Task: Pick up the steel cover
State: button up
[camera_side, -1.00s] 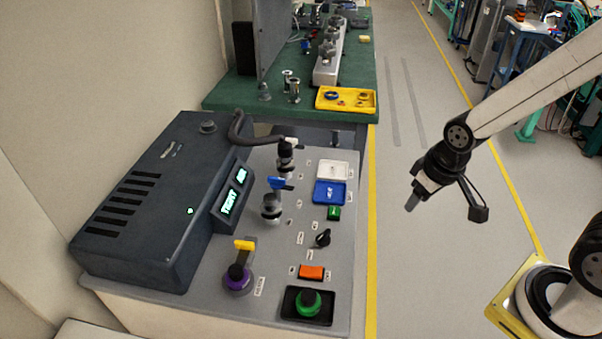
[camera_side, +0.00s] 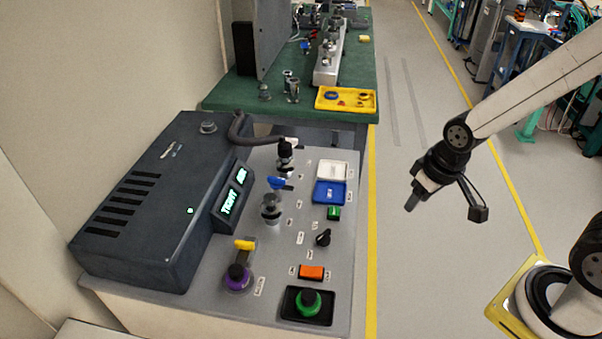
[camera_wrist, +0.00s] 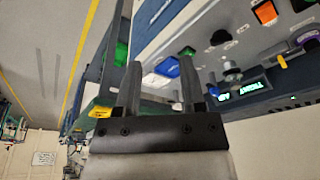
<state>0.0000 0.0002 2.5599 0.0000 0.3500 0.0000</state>
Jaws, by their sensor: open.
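I cannot tell for sure which thing is the steel cover. Small steel fittings (camera_side: 292,90) stand on the green bench at the back in the side view. Another round steel piece (camera_side: 271,209) stands on the grey panel below a blue handle, and it also shows in the wrist view (camera_wrist: 232,71). My gripper (camera_side: 411,203) hangs in the air to the right of the panel, apart from all of these. In the wrist view my gripper (camera_wrist: 159,82) has its two fingers apart with nothing held between them.
A dark box (camera_side: 150,215) stands at left. A yellow tray (camera_side: 330,106) lies on the bench. The floor aisle is clear.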

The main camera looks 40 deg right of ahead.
dwell(0.3)
jog(key=o, duration=0.5)
jog(key=m+g+y, duration=0.3)
jog(key=m+y, duration=0.2)
jog(key=m, duration=1.3)
send_near(271, 197)
jog(key=x, duration=0.3)
jog(key=shift+s+a+f+h, duration=0.15)
jog(key=shift+a+f, duration=0.15)
jog(key=shift+f, duration=0.2)
jog(key=shift+w+a+f+h, duration=0.15)
jog(key=shift+a+f, duration=0.15)
jog(key=shift+f, duration=0.15)
jog(key=shift+s, duration=0.15)
jog(key=shift+x, duration=2.65)
